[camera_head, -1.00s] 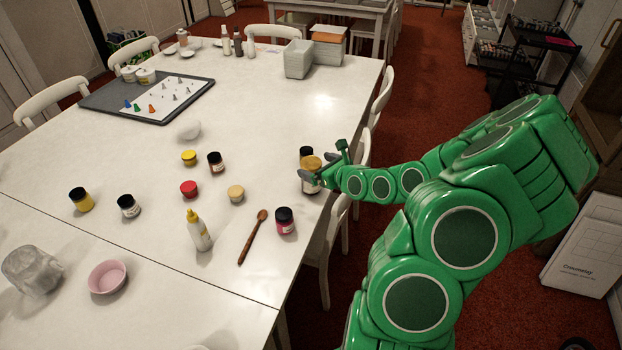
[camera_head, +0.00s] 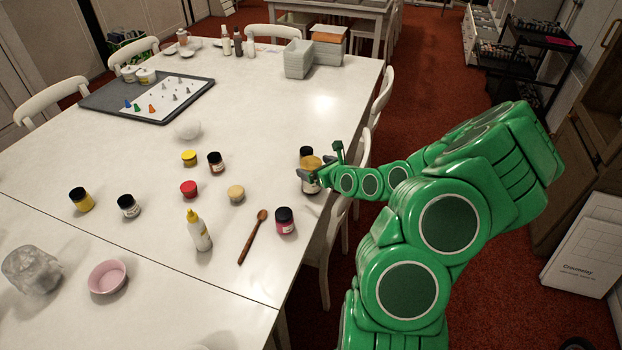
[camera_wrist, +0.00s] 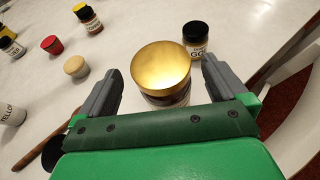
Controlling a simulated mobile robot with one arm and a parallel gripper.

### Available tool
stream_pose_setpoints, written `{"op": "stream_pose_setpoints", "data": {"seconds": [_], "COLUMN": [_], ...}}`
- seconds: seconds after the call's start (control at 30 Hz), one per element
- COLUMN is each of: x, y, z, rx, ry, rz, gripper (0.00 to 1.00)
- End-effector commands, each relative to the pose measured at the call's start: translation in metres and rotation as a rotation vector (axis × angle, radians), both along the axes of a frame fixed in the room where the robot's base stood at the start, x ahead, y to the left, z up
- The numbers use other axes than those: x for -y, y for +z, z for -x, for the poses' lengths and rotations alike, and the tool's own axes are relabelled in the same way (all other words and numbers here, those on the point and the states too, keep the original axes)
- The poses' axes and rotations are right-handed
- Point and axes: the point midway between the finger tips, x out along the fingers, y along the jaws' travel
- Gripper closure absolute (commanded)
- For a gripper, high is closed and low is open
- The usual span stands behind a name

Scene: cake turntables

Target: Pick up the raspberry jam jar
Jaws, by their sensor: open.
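A jar with a broad gold lid (camera_wrist: 160,68) stands on the white table near its right edge; I take it to be the raspberry jam jar, though its label is not readable. In the head view its gold lid (camera_head: 312,163) shows, with its body partly covered by my gripper. My gripper (camera_wrist: 161,80) is open, with one grey finger on each side of this jar. I cannot tell whether the fingers touch it. The jar's lower body is mostly hidden behind my gripper in the wrist view.
A black-lidded jar (camera_wrist: 195,38) stands close behind the gold-lidded one. A pink-labelled dark-lidded jar (camera_head: 285,220), a wooden spoon (camera_head: 252,237) and a white bottle with yellow cap (camera_head: 199,232) stand or lie nearer. Chairs (camera_head: 381,95) line the table's right edge.

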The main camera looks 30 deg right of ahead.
Motion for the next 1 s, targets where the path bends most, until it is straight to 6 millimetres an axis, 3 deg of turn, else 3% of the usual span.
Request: {"op": "stream_pose_setpoints", "data": {"seconds": [0.33, 0.73, 1.0], "x": [-0.004, -0.005, -0.005], "y": [-0.011, -0.012, -0.012], "z": [-0.026, -0.030, -0.030], "rx": [-0.001, 0.000, 0.000], "ry": [0.001, 0.000, 0.001], "rz": [0.001, 0.000, 0.000], "gripper": [0.00, 0.00, 0.40]}}
